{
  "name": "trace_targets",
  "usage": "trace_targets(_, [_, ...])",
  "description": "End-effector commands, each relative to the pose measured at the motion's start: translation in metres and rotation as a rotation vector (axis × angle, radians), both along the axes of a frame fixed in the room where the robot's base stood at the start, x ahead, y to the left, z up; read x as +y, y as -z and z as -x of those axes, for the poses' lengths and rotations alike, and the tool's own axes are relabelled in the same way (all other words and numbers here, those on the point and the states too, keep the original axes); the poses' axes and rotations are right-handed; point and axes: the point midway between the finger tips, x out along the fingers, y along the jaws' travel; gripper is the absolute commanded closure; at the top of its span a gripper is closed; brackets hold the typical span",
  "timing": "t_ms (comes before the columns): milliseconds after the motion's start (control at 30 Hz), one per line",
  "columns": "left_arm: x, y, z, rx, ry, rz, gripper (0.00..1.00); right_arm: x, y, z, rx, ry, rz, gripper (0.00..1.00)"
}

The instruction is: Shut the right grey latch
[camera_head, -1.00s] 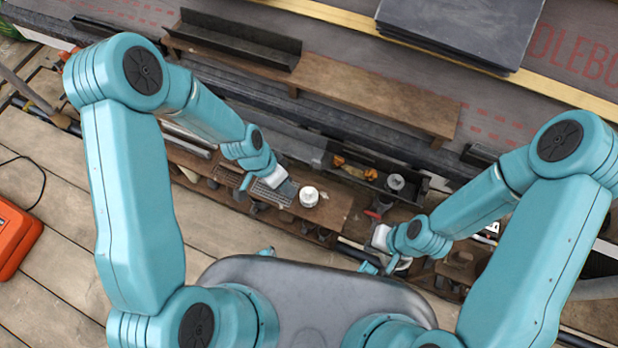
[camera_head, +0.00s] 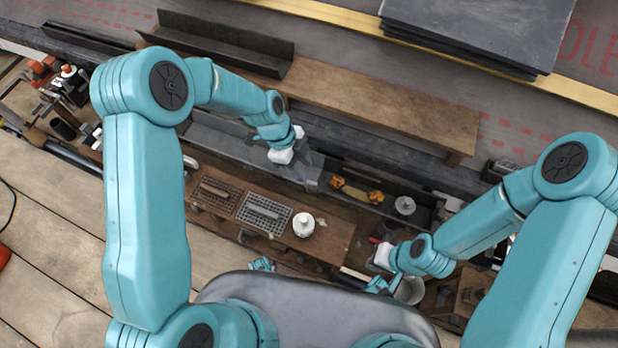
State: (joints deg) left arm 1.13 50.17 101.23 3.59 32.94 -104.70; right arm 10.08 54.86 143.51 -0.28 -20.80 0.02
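A long dark grey case (camera_head: 228,140) lies along the foot of the roof, behind the brown work board. My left gripper (camera_head: 298,164) is over the right end of this case, with its white wrist part above the grey surface. Its fingers blend into the grey, so I cannot tell whether they are open or touch anything. I cannot make out the right grey latch; it is too small or hidden by the gripper. My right gripper (camera_head: 378,268) is low at the right, beside a grey cup, with its fingers mostly hidden.
A dark tray (camera_head: 428,212) to the right holds orange-brown pieces (camera_head: 357,191) and a grey round part (camera_head: 405,205). A wooden plank (camera_head: 380,105) and stacked slates (camera_head: 480,30) lie beyond.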

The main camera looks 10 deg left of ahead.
Motion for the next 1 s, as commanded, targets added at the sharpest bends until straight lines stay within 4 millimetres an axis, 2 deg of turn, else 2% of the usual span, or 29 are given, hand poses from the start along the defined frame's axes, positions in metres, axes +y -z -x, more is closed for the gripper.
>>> trace_targets(33, [-0.005, 0.014, 0.002, 0.003, 0.001, 0.0, 0.61, 0.0, 0.005, 0.0, 0.0, 0.0, 0.0, 1.0])
trace_targets(100, [-0.01, 0.026, 0.003, 0.003, 0.001, 0.0, 0.61, 0.0, 0.008, 0.0, 0.0, 0.0, 0.0, 1.0])
trace_targets(300, [-0.019, 0.049, 0.002, 0.001, 0.0, 0.0, 0.61, 0.0, 0.012, 0.0, 0.0, 0.0, 0.0, 1.0])
trace_targets(667, [-0.021, 0.054, 0.0, 0.0, 0.0, 0.0, 0.61, 0.0, 0.012, 0.0, 0.0, 0.0, 0.0, 1.0])
trace_targets(733, [-0.021, 0.054, 0.0, 0.0, 0.0, 0.0, 0.77, 0.0, 0.012, 0.0, 0.0, 0.0, 0.0, 1.0])
trace_targets(800, [-0.021, 0.054, 0.0, 0.0, 0.0, 0.0, 1.0, 0.0, 0.013, 0.0, 0.0, 0.0, 0.0, 1.0])
trace_targets(1000, [-0.021, 0.054, 0.0, 0.002, 0.001, 0.0, 1.0, 0.0, 0.013, 0.0, 0.0, 0.0, 0.0, 1.0])
